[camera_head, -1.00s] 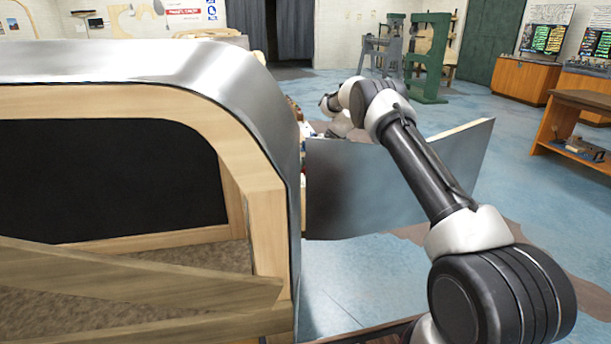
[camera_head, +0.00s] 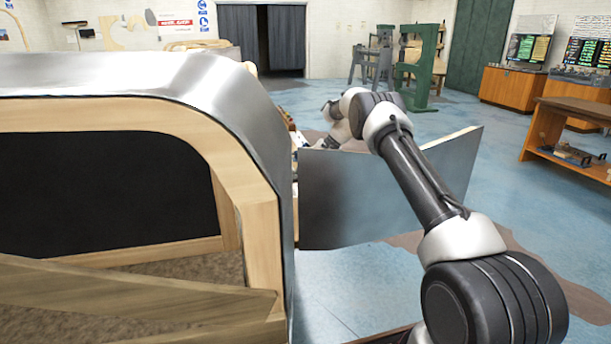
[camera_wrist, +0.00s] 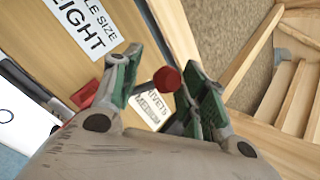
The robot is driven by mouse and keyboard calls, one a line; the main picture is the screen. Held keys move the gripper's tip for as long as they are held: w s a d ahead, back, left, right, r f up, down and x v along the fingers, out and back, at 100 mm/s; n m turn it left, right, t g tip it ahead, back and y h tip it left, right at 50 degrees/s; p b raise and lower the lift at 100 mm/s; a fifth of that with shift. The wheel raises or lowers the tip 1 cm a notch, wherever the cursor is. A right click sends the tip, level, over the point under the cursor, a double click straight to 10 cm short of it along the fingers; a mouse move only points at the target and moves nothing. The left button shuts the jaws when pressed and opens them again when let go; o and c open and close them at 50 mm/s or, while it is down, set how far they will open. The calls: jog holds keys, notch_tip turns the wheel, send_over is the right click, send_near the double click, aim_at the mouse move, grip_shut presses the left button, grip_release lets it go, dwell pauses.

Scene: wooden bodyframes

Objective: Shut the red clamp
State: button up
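A round red knob (camera_wrist: 167,79), which looks like the handle end of the red clamp, shows in the wrist view on a short dark rod. My gripper (camera_wrist: 163,75) is open, with its green-padded fingers on either side of the knob. The knob is close to the right finger, and I cannot tell whether they touch. A flat red piece (camera_wrist: 97,92) shows left of the left finger; whether it belongs to the clamp is unclear. In the head view my gripper and the clamp are hidden behind the bodyframe and its open panel.
The wooden bodyframe with metal skin (camera_head: 245,130) fills the left of the head view. An open metal panel (camera_head: 350,200) stands beside my arm. Blue floor (camera_head: 500,210) is free to the right, before a wooden bench (camera_head: 575,105). Printed labels (camera_wrist: 88,28) lie near my fingers.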

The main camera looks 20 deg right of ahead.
jog(key=o, duration=0.3)
jog(key=shift+w+d, duration=0.2)
jog(key=shift+d, duration=0.15)
jog(key=shift+f, duration=0.1)
jog(key=shift+a, duration=0.1)
jog(key=v, duration=1.2)
